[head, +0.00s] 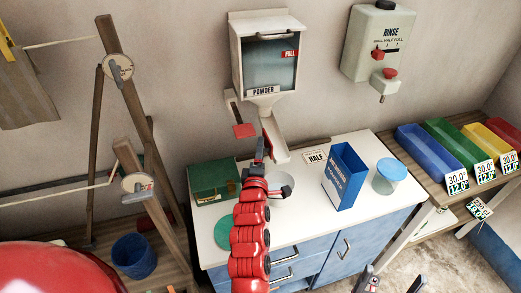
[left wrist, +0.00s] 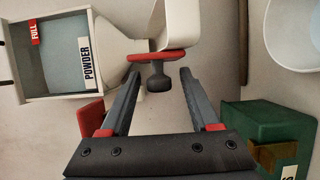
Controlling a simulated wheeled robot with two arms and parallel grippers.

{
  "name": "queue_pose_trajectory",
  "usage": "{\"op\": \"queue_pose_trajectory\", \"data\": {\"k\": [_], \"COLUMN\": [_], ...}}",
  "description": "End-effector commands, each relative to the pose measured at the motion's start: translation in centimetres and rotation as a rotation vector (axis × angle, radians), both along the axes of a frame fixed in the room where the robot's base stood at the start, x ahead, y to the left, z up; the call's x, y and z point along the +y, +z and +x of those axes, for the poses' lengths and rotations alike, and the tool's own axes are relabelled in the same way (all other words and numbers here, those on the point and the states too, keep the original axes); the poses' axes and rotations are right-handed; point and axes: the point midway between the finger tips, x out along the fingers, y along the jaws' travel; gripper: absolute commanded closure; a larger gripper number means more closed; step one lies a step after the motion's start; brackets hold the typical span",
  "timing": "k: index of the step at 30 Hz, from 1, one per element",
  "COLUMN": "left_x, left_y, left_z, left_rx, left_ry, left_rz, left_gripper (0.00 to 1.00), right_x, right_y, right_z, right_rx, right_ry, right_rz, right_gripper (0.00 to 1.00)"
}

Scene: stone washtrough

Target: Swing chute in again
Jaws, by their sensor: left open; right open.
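The powder dispenser (head: 268,60) hangs on the wall, with a white chute (head: 277,143) under it. The chute slants down, its lower end over the counter behind a white bowl (head: 285,181). In the left wrist view the chute (left wrist: 178,22) carries a red plate (left wrist: 162,56) with a dark knob (left wrist: 158,77). My left gripper (head: 264,143) is at the chute. It is open, its fingers on either side of the knob in the left wrist view (left wrist: 157,88); I cannot tell whether they touch. My right gripper (head: 391,284) is open and empty at the bottom edge.
A red paddle (head: 244,130) hangs left of the chute. On the counter (head: 310,222) stand a green box (head: 213,181), a blue box (head: 344,176) and a lidded jar (head: 388,177). A rinse dispenser (head: 375,45) hangs right. A wooden frame (head: 131,90) stands left.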

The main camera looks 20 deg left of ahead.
Motion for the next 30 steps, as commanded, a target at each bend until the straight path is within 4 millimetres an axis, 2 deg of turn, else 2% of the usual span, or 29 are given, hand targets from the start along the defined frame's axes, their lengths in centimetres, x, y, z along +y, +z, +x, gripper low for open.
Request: {"op": "queue_pose_trajectory", "data": {"k": [8,18,30], "left_x": [0.02,0.01,0.0], "left_y": [0.02,0.04,0.01], "left_z": [0.12,0.1,0.1], "left_rx": [-0.001,-0.001,-0.001], "left_ry": [0.0,0.0,0.0], "left_rz": [0.0,0.0,0.0], "left_gripper": [0.37,0.98,1.0], "right_x": [0.0,0.0,0.0], "right_y": [0.01,0.01,0.0], "right_z": [0.0,0.0,0.0], "right_rx": [0.0,0.0,0.0], "right_ry": [0.0,0.0,0.0], "right_rz": [0.0,0.0,0.0], "right_gripper": [0.0,0.0,0.0]}}
